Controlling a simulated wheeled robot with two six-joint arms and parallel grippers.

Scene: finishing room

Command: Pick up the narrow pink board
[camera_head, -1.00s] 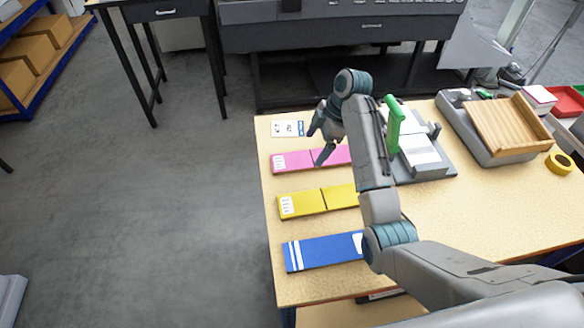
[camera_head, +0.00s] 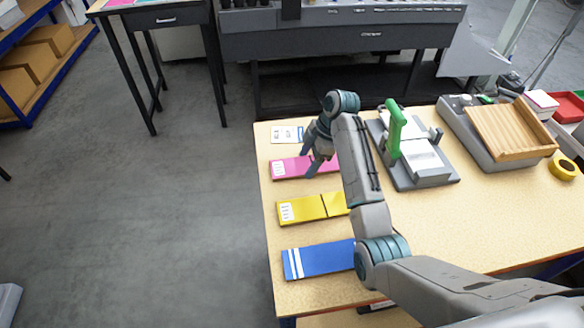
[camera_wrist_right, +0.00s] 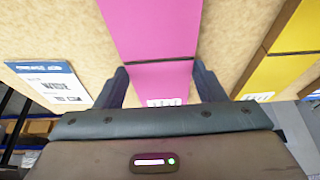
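A pink board (camera_head: 288,168) lies flat on the table, with a white label at its left end. A dark seam crosses the pink strip, dividing it into two pieces; the far pink piece (camera_wrist_right: 150,25) and the near, labelled piece (camera_wrist_right: 160,82) show in the right wrist view. I cannot tell from their width which one is narrow. My right gripper (camera_head: 308,163) is open over the pink strip. In the right wrist view its fingers (camera_wrist_right: 160,74) stand apart, one on each side of the near piece by the seam. Contact is not clear. My left gripper is not in view.
Yellow boards (camera_head: 303,208) and a blue board (camera_head: 320,259) lie nearer on the table. A white card (camera_head: 285,134) lies behind the pink strip. A grey device with a green handle (camera_head: 395,130) and a wooden tray (camera_head: 512,128) stand to the right.

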